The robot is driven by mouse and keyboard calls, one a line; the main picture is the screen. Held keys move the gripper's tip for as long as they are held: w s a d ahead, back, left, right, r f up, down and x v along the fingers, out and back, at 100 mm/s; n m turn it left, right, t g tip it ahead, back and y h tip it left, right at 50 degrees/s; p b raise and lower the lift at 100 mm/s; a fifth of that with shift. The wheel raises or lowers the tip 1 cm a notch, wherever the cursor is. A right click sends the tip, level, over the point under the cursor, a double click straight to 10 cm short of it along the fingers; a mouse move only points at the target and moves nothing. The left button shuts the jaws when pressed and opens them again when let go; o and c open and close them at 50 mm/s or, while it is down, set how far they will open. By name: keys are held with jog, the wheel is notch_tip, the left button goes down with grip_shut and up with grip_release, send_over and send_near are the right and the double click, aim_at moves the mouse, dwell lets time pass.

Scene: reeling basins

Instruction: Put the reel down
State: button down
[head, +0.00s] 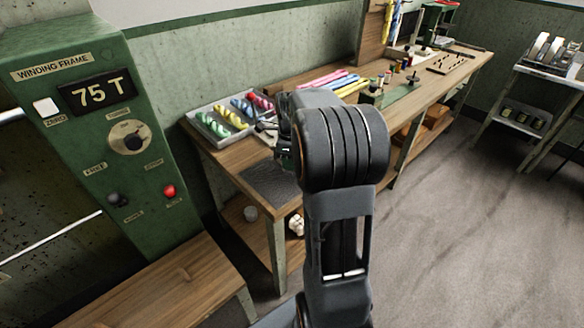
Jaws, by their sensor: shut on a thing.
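My gripper (268,129) is over the near end of the wooden bench (222,160), mostly hidden behind my own arm. Only a small dark and metallic part of it shows at the arm's left side. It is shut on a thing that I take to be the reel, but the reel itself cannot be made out. A dark mat (268,182) lies on the bench's near end, just below and in front of the gripper. I cannot tell the gap between gripper and bench.
A grey tray (193,123) of coloured skeins stands on the bench left of the gripper. Pink and yellow sticks (335,80) lie behind. A green winding frame (75,125) reading 75 T stands left. Open floor (450,230) lies right.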

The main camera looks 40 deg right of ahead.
jog(key=shift+w+d+f, duration=0.35)
jog(key=shift+f, duration=0.2)
jog(key=shift+w+d+f, duration=0.3)
jog(key=shift+f, duration=1.65)
jog(key=shift+f, duration=0.15)
jog(key=c, duration=0.8)
grip_release()
